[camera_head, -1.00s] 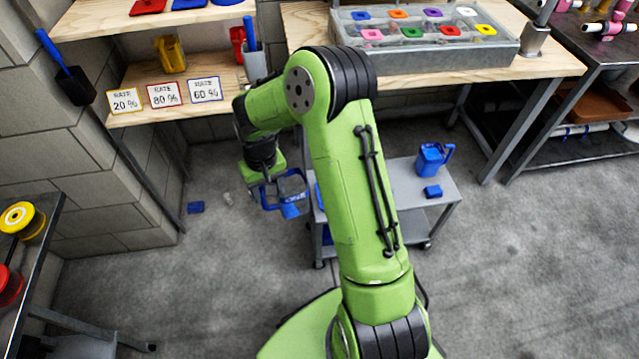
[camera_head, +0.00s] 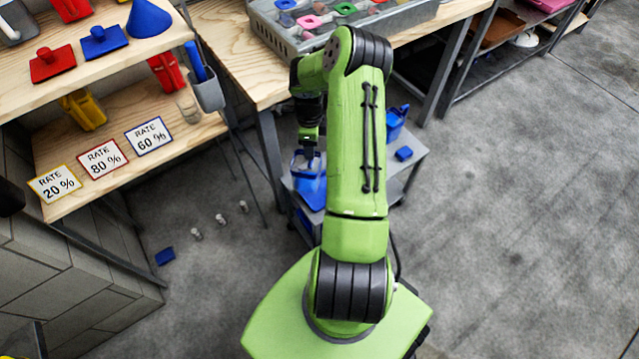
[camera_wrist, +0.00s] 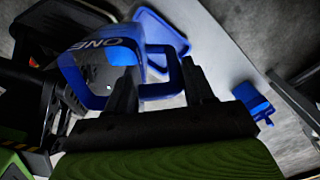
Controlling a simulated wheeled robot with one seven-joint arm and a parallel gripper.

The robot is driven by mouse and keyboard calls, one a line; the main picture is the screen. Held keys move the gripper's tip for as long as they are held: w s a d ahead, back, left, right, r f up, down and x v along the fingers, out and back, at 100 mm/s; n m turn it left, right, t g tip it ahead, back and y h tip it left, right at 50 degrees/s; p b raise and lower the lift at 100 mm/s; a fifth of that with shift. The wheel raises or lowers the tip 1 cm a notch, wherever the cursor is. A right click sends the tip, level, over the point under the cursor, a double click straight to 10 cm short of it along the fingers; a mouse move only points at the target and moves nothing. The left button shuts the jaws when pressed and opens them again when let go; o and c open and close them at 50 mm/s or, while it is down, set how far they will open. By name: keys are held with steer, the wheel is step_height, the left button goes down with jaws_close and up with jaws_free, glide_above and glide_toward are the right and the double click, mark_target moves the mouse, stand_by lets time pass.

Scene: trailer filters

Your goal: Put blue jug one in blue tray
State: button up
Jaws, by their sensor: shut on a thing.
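Blue jug one (camera_head: 301,175) hangs from my gripper (camera_head: 308,150) over the left side of the grey cart, in the head view. In the wrist view the jug (camera_wrist: 98,58) shows the word ONE, and my gripper (camera_wrist: 160,85) is shut on its handle. The blue tray (camera_head: 316,200) lies on the cart beside and below the jug, partly hidden by my arm. It also shows behind the jug in the wrist view (camera_wrist: 166,32). I cannot tell whether the jug touches the tray.
Another blue jug (camera_head: 397,120) and a small blue block (camera_head: 403,153) stand at the cart's right side. The grey cart (camera_head: 412,170) stands by a workbench (camera_head: 235,55). A blue block (camera_head: 165,256) and small canisters (camera_head: 221,219) lie on the floor. The right floor is clear.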

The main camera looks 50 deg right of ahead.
steer(key=s+d+f+m, duration=0.2)
steer(key=s+d+m, duration=0.4)
steer(key=d+m, duration=0.15)
step_height(320, 180, down, 10)
steer(key=m+b, duration=0.1)
steer(key=b, duration=0.1)
steer(key=shift+w+a+b, duration=0.2)
steer(key=shift+a+b, duration=0.15)
steer(key=shift+f, duration=0.15)
steer(key=o, duration=1.4)
steer(key=shift+c, duration=0.2)
